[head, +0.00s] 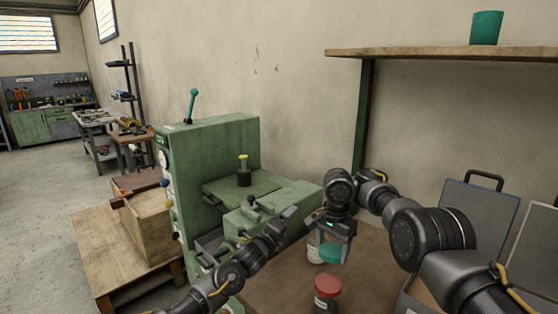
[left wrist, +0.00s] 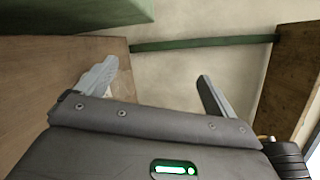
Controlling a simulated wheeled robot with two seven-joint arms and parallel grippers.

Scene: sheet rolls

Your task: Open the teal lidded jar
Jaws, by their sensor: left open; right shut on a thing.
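The jar's teal lid (head: 331,254) is between the fingers of my right gripper (head: 331,243), which is shut on it, above the wooden table. The pale jar body (head: 314,254) shows just left of the lid and is partly hidden by it. The lid looks set off to the right of the body; I cannot tell whether they touch. My left gripper (head: 287,222) is to the left of the jar, near the green machine. In the left wrist view its fingers (left wrist: 155,85) are spread, with nothing between them.
A red-lidded jar (head: 327,293) stands on the table (head: 275,285) in front of the teal-lidded one. The green machine (head: 215,155) borders the table on the left. A shelf (head: 430,53) holding a teal cup (head: 486,28) is above. A grey panelled case (head: 478,215) is at right.

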